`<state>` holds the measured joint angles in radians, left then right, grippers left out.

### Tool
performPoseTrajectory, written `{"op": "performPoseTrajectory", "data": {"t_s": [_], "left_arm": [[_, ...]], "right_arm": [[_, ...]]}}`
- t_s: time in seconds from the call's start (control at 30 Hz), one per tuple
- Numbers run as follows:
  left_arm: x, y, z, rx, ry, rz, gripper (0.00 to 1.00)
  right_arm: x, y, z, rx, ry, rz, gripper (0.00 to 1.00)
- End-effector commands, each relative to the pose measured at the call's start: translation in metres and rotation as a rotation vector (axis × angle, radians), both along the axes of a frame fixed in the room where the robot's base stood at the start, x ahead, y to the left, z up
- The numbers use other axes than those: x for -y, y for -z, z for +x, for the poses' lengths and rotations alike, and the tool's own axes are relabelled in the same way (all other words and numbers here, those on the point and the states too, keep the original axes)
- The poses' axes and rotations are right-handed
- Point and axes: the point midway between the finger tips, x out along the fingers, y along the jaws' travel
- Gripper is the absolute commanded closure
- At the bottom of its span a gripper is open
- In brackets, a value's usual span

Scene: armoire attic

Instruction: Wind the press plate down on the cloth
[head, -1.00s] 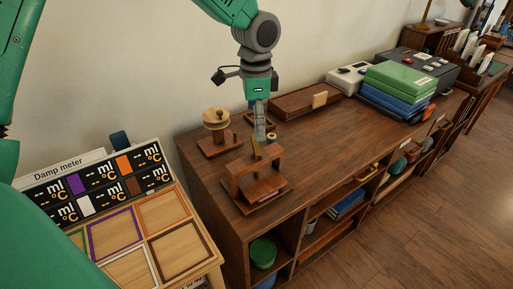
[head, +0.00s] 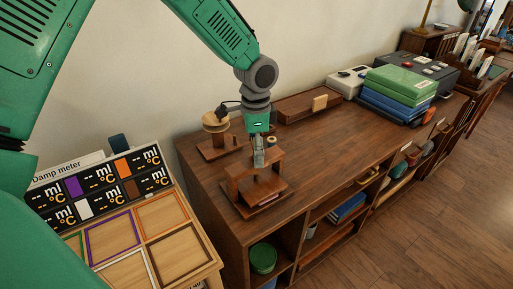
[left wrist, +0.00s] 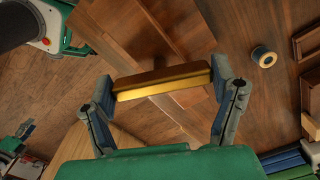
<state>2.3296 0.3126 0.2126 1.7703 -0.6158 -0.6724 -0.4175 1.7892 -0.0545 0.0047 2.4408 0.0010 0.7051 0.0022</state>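The wooden press (head: 240,190) stands near the left end of the cabinet top, with a thin pale edge low at its front; I cannot make out the cloth clearly. My left gripper (head: 258,160) points down at the press top. In the left wrist view, the press's gold-brown bar handle (left wrist: 163,84) lies lengthwise between the two fingertips of my left gripper (left wrist: 163,78). The fingers are wide apart, close to the bar's ends; I cannot tell whether they touch it. The press plate is mostly hidden. My right gripper is out of view.
A stand with a round wooden top (head: 215,122) is just behind the press, and a small spool (left wrist: 263,56) is near it. A long wooden tray (head: 305,105) and stacked boxes (head: 398,88) are further right. The damp meter board (head: 125,225) is at left. The middle top is clear.

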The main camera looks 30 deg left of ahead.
Motion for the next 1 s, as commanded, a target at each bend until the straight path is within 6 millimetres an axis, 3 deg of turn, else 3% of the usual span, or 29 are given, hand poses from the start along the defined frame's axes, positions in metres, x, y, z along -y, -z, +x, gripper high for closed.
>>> {"op": "performPoseTrajectory", "data": {"t_s": [0.13, 0.43, 0.77, 0.8, 0.83, 0.87, 1.0], "left_arm": [[-0.001, -0.001, 0.001, 0.001, -0.008, 0.001, 0.5], [0.0, -0.003, 0.001, 0.0, -0.165, 0.002, 0.5], [-0.001, 0.0, 0.002, 0.004, -0.191, 0.0, 0.5], [-0.001, 0.0, 0.002, 0.004, -0.191, 0.0, 0.17], [-0.001, 0.0, 0.002, 0.004, -0.19, 0.0, 0.07], [-0.001, 0.0, 0.002, 0.003, -0.19, 0.001, 0.02], [0.0, 0.0, 0.002, 0.003, -0.19, 0.0, 0.02]], "right_arm": [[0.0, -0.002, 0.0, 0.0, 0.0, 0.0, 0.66], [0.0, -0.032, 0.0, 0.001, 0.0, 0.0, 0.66], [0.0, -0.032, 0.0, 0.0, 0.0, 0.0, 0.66], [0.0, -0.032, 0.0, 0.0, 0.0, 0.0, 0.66], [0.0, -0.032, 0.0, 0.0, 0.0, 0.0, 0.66], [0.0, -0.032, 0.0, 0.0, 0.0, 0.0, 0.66], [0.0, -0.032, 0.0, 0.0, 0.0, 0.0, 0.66]]}}
